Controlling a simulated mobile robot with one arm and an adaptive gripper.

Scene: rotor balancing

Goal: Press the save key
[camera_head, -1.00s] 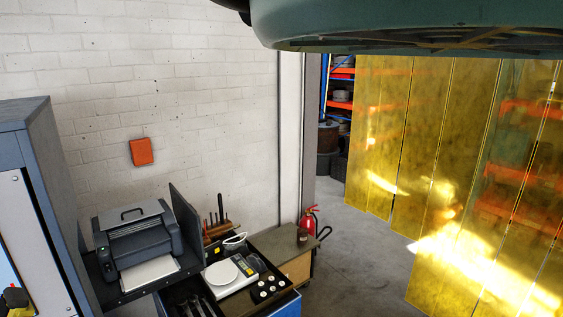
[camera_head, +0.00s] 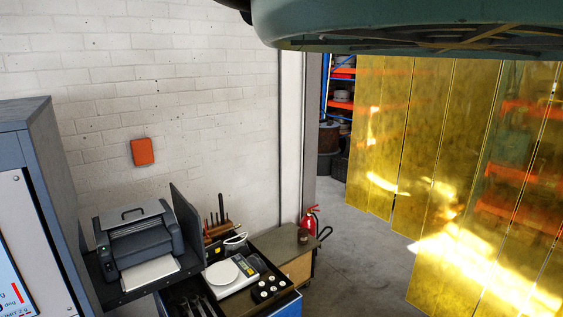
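The grey cabinet (camera_head: 52,190) stands at the left edge, with a pale panel (camera_head: 26,222) on its front. A lit display (camera_head: 12,285) shows at the lower left, cut off by the picture edge. It has a red bar and parts of text, including "deg". I cannot make out a save key in the visible part. My gripper is not in view.
A printer (camera_head: 140,240) sits on a dark shelf right of the cabinet. A scale (camera_head: 228,272) and small weights (camera_head: 265,290) lie on the cart beside it. A teal rounded body (camera_head: 400,25) crosses the top. Yellow strip curtains (camera_head: 430,150) hang at right; grey floor is clear before them.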

